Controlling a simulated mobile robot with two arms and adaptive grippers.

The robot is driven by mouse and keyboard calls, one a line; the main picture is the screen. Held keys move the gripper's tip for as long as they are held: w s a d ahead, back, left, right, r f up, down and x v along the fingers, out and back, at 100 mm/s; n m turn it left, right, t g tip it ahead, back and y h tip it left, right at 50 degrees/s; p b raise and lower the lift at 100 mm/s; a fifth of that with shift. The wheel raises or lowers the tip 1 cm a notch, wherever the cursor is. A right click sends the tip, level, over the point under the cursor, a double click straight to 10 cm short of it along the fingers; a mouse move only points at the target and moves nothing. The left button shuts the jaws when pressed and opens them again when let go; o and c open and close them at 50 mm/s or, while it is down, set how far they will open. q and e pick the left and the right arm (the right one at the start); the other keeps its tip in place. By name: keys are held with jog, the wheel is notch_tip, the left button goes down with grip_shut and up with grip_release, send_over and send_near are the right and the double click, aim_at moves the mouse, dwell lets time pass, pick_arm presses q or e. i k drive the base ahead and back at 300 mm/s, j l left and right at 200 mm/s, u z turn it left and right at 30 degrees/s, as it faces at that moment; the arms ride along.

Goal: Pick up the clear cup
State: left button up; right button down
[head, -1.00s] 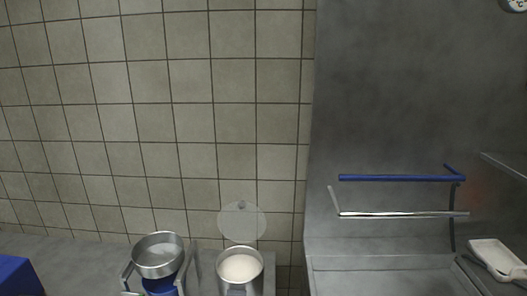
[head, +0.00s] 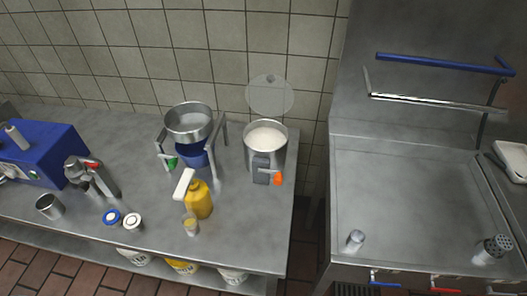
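A small see-through cup (head: 191,224) with a yellowish tint stands on the steel counter (head: 255,225), just in front of the yellow bottle (head: 199,200). It looks like the clear cup, though it is small in the picture. Another small, pale, glassy container (head: 355,240) stands at the front left of the flat steel cooking surface on the right; I cannot tell if it is clear. Neither of my grippers is in view.
A metal pot on a stand (head: 189,122), a canister of white contents with a raised clear lid (head: 266,148), a metal cup (head: 49,206), two small round jars and a blue machine (head: 42,152) share the counter. Tubs sit below. The counter's front right is clear.

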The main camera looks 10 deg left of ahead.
aim_at(189, 222)
jog(key=i+j+u, duration=0.1)
jog(key=u, duration=0.85)
jog(key=j, duration=0.1)
